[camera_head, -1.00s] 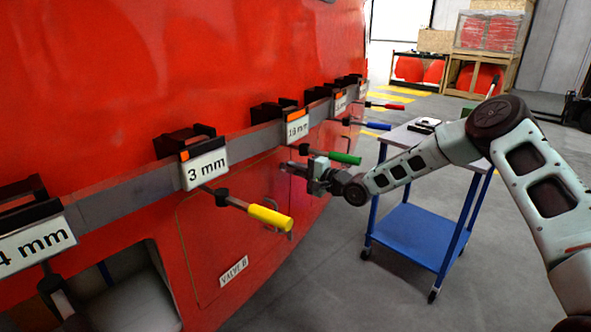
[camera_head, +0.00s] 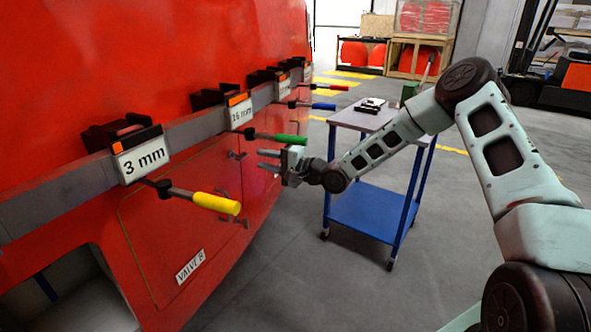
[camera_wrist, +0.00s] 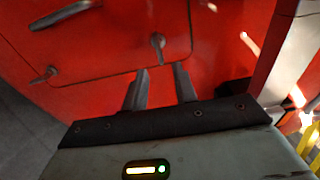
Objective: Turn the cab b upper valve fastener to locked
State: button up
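The red valve B panel (camera_head: 165,230) is on the side of the red nosecone, outlined by a thin seam and bearing a "VALVE B" label (camera_head: 190,266). A small grey fastener (camera_head: 237,155) shows near its upper right edge; another (camera_head: 231,222) sits lower. My gripper (camera_head: 270,160) is to the right of the upper one, fingers pointing at the red wall, open and empty. In the wrist view a grey fastener (camera_wrist: 157,45) lies just beyond my fingertips (camera_wrist: 160,80), apparently apart from them. A second fastener (camera_wrist: 45,75) is at left. Whether either is locked I cannot tell.
Clamps with yellow (camera_head: 216,203), green (camera_head: 290,139), blue (camera_head: 323,106) and red handles stick out from the grey rail. The green handle is close above my gripper. A blue cart (camera_head: 368,213) stands behind my arm. Floor in front is open.

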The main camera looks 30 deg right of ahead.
jog(key=b+v, duration=0.1)
jog(key=v, duration=0.9)
